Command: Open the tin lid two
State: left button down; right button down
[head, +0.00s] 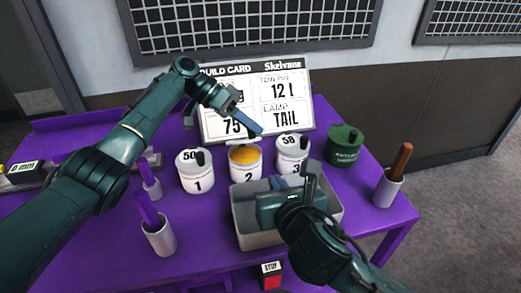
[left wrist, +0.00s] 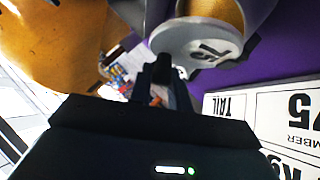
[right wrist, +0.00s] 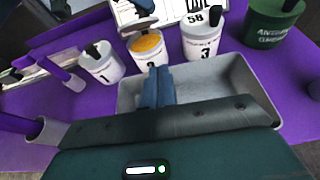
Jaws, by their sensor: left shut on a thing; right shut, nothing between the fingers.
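Tin two (head: 246,168) stands open in the middle of the row, and yellow-orange contents show at its mouth. It also shows in the right wrist view (right wrist: 152,57). My left gripper (head: 258,130) is shut above and behind this tin. It grips a white lid, whose printed face (left wrist: 198,40) is close up in the left wrist view. The lid (right wrist: 138,25) is tilted and clear of the tin in the right wrist view. My right gripper (right wrist: 158,85) is shut and empty over the grey tray.
Lidded tins one (head: 196,172) and three (head: 291,160) flank tin two. A green tin (head: 344,146) stands at the right, near a cup with a brown handle (head: 388,187). The grey tray (head: 253,240) sits in front. A build card (head: 290,98) stands behind the tins.

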jog(key=x, duration=0.9)
jog(key=shift+s+a+f, duration=0.2)
jog(key=shift+a+f, duration=0.05)
jog(key=shift+f, duration=0.05)
jog(key=shift+w+a+r, duration=0.25)
jog(key=shift+w+r, duration=0.45)
jog(key=shift+r, duration=0.05)
jog(key=shift+w+a+r, duration=0.2)
jog(key=shift+w+r, duration=0.55)
